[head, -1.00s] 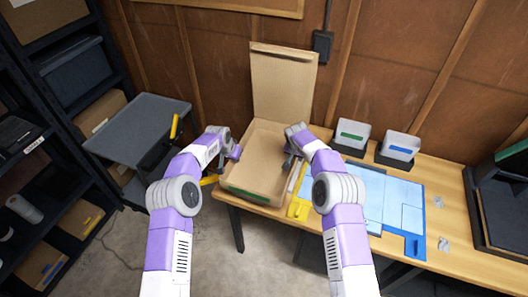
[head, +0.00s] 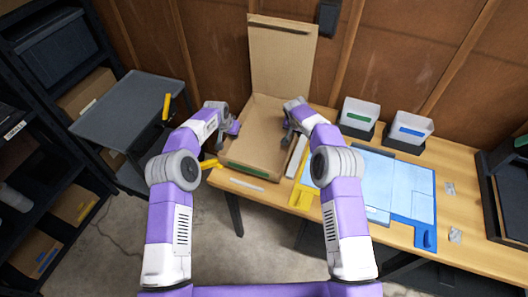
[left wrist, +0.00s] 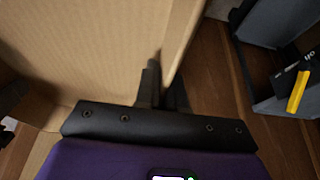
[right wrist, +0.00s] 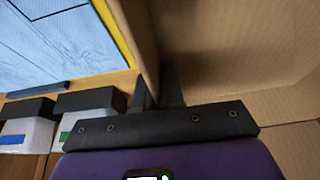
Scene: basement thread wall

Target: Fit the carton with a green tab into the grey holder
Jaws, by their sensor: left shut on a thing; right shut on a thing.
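The open cardboard carton (head: 262,136) with a green tab (head: 250,168) on its front sits on or just above the wooden table; I cannot tell which. Its tall flap stands up at the back. My left gripper (head: 234,127) is shut on the carton's left wall, which also shows in the left wrist view (left wrist: 90,50). My right gripper (head: 290,134) is shut on its right wall, seen close in the right wrist view (right wrist: 220,70). Both fingertips are partly hidden by the walls. I cannot tell surely which thing is the grey holder; a grey cart (head: 125,95) stands at left.
A blue mat (head: 400,190) with yellow edging lies right of the carton. White bins with a green label (head: 358,114) and a blue label (head: 408,126) stand behind it. A dark shelf fills the far left. Table edge is close in front.

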